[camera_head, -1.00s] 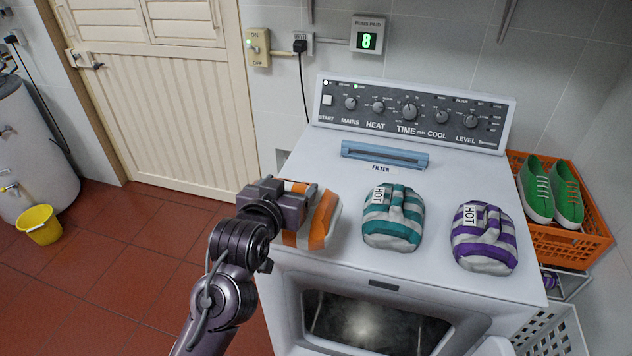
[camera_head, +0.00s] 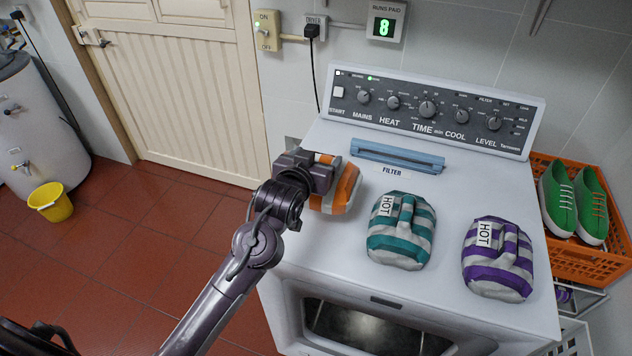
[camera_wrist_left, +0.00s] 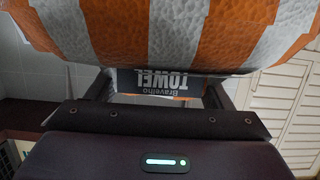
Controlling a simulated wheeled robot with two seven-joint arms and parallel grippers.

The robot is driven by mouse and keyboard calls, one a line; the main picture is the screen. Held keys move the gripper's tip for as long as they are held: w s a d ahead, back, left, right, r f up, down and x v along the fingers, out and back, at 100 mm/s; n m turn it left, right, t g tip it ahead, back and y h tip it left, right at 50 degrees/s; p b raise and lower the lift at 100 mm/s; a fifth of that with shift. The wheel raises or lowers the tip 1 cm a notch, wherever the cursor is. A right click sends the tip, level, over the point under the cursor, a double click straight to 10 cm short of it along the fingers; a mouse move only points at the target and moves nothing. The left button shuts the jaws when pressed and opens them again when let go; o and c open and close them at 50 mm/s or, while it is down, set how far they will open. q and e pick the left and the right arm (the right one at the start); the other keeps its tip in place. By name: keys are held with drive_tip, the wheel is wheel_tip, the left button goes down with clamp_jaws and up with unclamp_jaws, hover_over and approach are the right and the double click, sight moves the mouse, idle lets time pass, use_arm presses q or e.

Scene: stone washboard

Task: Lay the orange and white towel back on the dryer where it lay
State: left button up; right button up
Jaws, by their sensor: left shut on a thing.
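The orange and white striped towel (camera_head: 348,188) is a folded, rounded bundle at the left side of the dryer top (camera_head: 345,235). My left gripper (camera_head: 322,170) is shut on it from the left and partly covers it. In the left wrist view the towel (camera_wrist_left: 215,40) fills the top, and its dark "TOWEL" label (camera_wrist_left: 165,82) shows between the fingers. I cannot tell whether the towel touches the dryer top. My right gripper is not in view.
A teal striped bundle (camera_head: 400,235) and a purple striped bundle (camera_head: 498,262), both tagged HOT, lie to the right. A blue filter (camera_head: 397,157) is behind the towel. An orange crate (camera_head: 560,255) with green shoes (camera_head: 573,203) stands right of the dryer. The front-left dryer top is clear.

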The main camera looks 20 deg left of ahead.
use_arm(q)
wheel_tip(320, 180, down, 8)
drive_tip(key=shift+r+p, duration=0.15)
drive_tip(key=shift+p, duration=0.5)
drive_tip(key=shift+f, duration=0.2)
drive_tip(key=shift+f, duration=0.15)
drive_tip(key=o, duration=1.6)
drive_tip(key=shift+c, duration=0.2)
